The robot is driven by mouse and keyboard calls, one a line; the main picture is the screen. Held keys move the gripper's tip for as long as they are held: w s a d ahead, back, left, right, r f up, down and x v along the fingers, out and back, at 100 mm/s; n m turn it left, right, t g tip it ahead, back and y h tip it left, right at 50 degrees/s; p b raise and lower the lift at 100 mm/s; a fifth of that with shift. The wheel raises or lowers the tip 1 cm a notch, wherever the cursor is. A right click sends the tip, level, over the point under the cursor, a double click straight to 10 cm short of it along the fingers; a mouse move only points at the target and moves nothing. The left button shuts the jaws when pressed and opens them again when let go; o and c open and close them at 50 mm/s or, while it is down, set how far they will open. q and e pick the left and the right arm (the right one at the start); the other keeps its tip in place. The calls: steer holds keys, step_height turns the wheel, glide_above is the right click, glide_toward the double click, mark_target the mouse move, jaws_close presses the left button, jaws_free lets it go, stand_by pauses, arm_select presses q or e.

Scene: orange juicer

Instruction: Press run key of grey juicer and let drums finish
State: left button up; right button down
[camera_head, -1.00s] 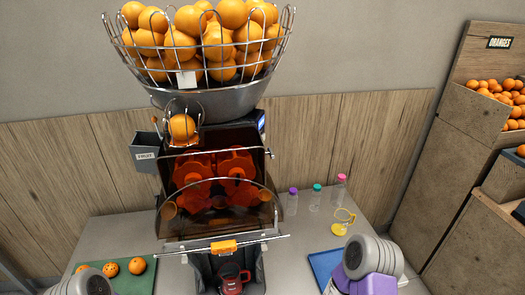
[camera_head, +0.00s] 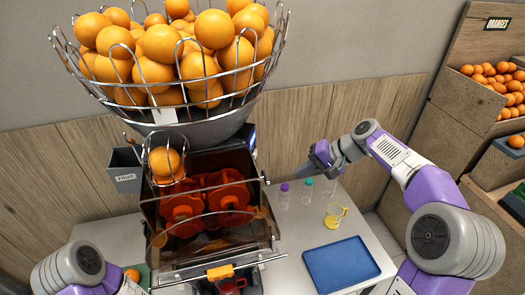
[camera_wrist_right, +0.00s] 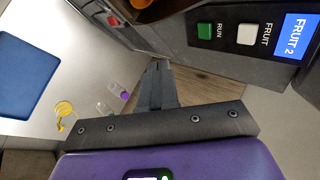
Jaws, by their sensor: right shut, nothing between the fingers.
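The grey juicer stands at centre-left in the head view, with red-orange drums (camera_head: 205,205) behind a clear smoky cover (camera_head: 240,232). In the right wrist view its side panel (camera_wrist_right: 275,68) shows a green key labelled RUN (camera_wrist_right: 205,29), a white FRUIT key (camera_wrist_right: 247,34) and a blue screen reading FRUIT 2 (camera_wrist_right: 303,36). My right gripper (camera_head: 270,182) is shut and empty, beside the juicer's right side. In the wrist view its closed fingertips (camera_wrist_right: 160,65) are below and left of the RUN key, apart from it in the picture. My left gripper is out of view.
A wire basket of oranges (camera_head: 110,95) tops the juicer, with one orange (camera_head: 164,161) in the feed below. Small capped bottles (camera_head: 306,192), a yellow-based mug (camera_head: 335,215) and a blue tray (camera_head: 342,264) are on the counter at right. A red jug (camera_head: 230,286) is under the spout.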

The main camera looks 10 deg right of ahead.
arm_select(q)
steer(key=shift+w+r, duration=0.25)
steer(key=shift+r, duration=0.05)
arm_select(e)
steer(key=r, duration=0.5)
steer(key=shift+s+d+r, duration=0.15)
steer(key=shift+s+d, duration=0.15)
steer(key=shift+s, duration=0.05)
arm_select(q)
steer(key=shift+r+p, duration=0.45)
steer(key=shift+p, duration=0.1)
arm_select(e)
steer(key=w+a+f, duration=0.5)
steer(key=a+f, duration=0.2)
steer(key=a, duration=0.3)
steer(key=shift+w, duration=0.25)
